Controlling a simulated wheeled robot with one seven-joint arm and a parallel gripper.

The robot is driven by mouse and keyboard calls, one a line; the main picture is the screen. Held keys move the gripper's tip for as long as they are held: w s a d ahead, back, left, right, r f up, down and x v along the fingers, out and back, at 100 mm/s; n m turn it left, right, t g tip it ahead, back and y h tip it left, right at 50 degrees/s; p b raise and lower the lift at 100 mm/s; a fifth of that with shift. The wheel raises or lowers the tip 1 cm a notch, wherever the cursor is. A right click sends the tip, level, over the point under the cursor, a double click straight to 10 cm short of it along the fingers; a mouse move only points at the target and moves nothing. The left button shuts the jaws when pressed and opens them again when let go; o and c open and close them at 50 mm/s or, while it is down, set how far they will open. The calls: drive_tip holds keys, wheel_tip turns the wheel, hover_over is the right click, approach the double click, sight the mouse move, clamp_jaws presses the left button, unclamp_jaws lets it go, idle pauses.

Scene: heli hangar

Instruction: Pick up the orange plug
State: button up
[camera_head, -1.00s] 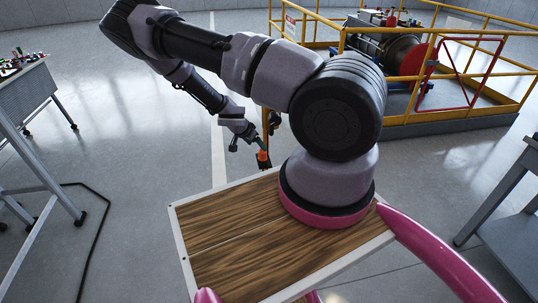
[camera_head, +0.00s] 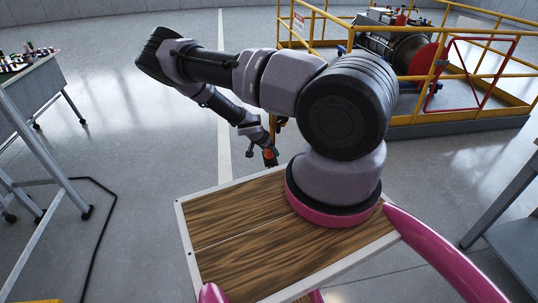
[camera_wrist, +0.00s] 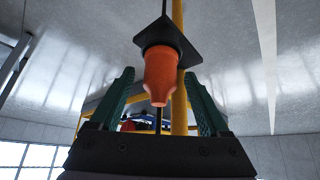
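The orange plug (camera_wrist: 161,73) has a rounded, bottle-like body and a dark square base (camera_wrist: 168,42) in the wrist view. In the head view a small orange patch of it (camera_head: 268,153) shows beside the gripper, partly hidden. My gripper (camera_wrist: 159,92) has two green fingers, one on each side of the plug's narrow end. Gaps show between the fingers and the plug, so the gripper is open and holds nothing. In the head view my gripper (camera_head: 262,153) is just beyond the far edge of my wooden deck.
A yellow pole (camera_wrist: 179,110) stands behind the plug in the wrist view. A yellow railing (camera_head: 440,110) encloses machinery at the right. A table with small items (camera_head: 35,80) stands at the left, and a grey bench (camera_head: 510,195) at the right. A black cable (camera_head: 100,235) lies on the floor.

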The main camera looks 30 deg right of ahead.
clamp_jaws()
drive_tip(key=shift+r, duration=0.1)
